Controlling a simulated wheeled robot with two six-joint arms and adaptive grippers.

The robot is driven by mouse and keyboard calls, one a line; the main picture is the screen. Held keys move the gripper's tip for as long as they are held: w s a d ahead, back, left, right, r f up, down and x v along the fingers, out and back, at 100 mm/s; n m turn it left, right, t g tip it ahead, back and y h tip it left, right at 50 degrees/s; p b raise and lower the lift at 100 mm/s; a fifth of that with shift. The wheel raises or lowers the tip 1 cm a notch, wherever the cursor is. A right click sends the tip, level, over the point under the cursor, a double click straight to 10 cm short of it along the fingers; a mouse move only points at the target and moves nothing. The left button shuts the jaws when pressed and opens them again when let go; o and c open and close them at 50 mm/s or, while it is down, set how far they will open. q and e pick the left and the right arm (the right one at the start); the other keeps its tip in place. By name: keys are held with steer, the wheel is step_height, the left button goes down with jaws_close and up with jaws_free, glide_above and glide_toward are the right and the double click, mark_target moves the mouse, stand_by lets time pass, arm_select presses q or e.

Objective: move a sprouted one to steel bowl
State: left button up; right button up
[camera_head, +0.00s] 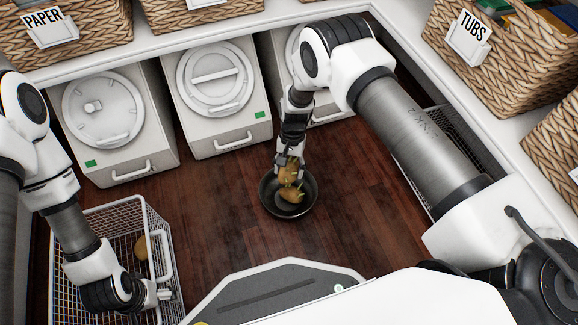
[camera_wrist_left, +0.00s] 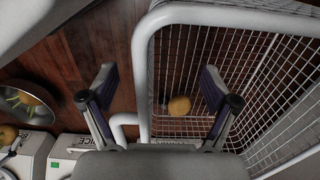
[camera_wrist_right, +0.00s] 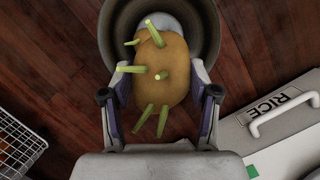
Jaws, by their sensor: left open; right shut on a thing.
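My right gripper (camera_head: 290,163) is shut on a potato with several green sprouts (camera_wrist_right: 160,65). It holds this potato over the round dark steel bowl (camera_head: 264,199); the bowl also shows behind the potato in the right wrist view (camera_wrist_right: 112,42). My left gripper (camera_wrist_left: 158,95) is open and empty at the rim of the white wire basket (camera_wrist_left: 142,60). A plain-looking potato (camera_wrist_left: 179,106) lies in that basket, and it also shows in the head view (camera_head: 140,247).
White lidded bins (camera_head: 217,95) line the back under a white shelf. Woven baskets, labelled PAPER (camera_head: 85,25) and TUBS (camera_head: 520,60), stand on the shelves. Another wire basket (camera_head: 432,145) is at the right, partly behind my arm. Dark wooden floor (camera_head: 215,210) is clear around the bowl.

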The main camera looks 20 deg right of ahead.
step_height(320, 180, down, 2)
steer(key=shift+f+b, duration=0.1)
steer(key=shift+b, duration=0.35)
arm_select(q)
steer(key=shift+f, duration=0.85)
arm_select(e)
steer(key=o, duration=1.3)
steer(key=shift+o, duration=0.2)
steer(key=shift+r, duration=0.2)
steer(key=v, duration=1.2)
